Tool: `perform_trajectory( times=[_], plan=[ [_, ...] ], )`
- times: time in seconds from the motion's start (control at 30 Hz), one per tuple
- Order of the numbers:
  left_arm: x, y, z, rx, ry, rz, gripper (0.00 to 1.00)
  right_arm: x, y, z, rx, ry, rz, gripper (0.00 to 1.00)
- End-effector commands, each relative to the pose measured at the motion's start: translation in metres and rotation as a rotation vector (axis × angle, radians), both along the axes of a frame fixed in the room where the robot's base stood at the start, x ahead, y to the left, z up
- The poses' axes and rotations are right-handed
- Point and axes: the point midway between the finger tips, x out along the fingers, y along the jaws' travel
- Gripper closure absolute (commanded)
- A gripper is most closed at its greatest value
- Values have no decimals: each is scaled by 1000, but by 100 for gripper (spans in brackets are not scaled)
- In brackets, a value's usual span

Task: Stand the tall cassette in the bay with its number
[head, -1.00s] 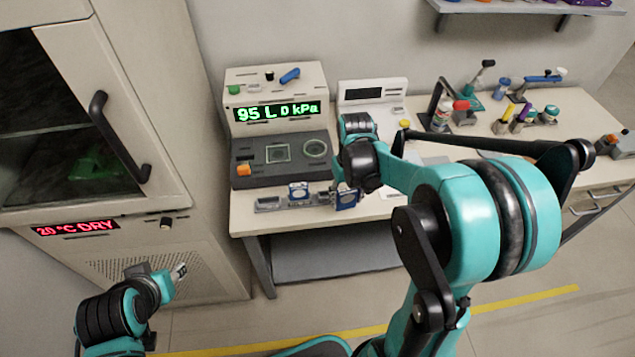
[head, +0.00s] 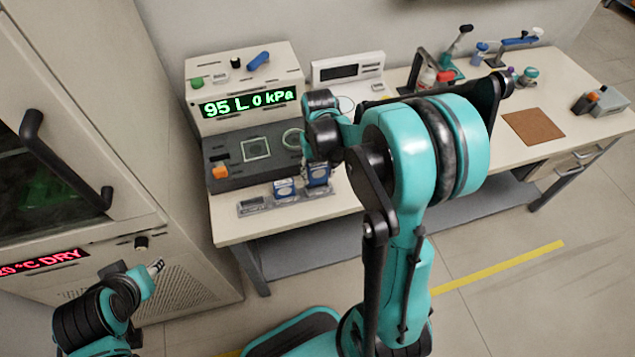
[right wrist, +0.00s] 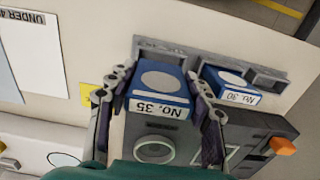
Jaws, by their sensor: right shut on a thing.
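My right gripper (right wrist: 160,76) is shut on a blue cassette (right wrist: 162,82) with a white label reading "No. 35". One finger lies along each side. A second blue cassette (right wrist: 232,86), labelled "No. 30", stands beside it in the grey rack (right wrist: 205,56). In the head view, the held cassette (head: 318,176) is at the rack's right end and stands higher than the No. 30 cassette (head: 284,188). I cannot tell whether its foot is seated in the bay. The rack's left part (head: 254,204) holds no blue cassette. My left gripper (head: 156,267) is away from the bench; its opening is unclear.
The classifier (head: 248,100), showing "95 L 0 kPa", stands behind the rack with its dark deck (head: 225,160). A white device (head: 350,70) is to its right. A brown mat (head: 533,127) and several tools lie farther right. A cabinet (head: 90,120) stands left.

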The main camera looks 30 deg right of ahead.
Motion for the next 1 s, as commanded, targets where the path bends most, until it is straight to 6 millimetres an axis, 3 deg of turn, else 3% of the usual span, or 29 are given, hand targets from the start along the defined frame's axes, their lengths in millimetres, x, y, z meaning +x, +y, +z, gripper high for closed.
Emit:
perform_trajectory(
  times=[0.33,0.53,0.57,0.63,1.0],
  plan=[
    [0,0,-21,0,0,0,61,1,1,-41,0,0,-1,84],
    [0,0,-19,0,0,0,61,1,1,-41,0,-1,-1,84],
    [0,0,-19,0,0,0,61,1,1,-41,0,-1,-1,47],
    [0,0,-19,0,0,0,61,1,1,-40,0,-1,-1,29],
    [0,0,-17,0,0,0,61,1,1,-37,0,0,-1,29]
  ],
)
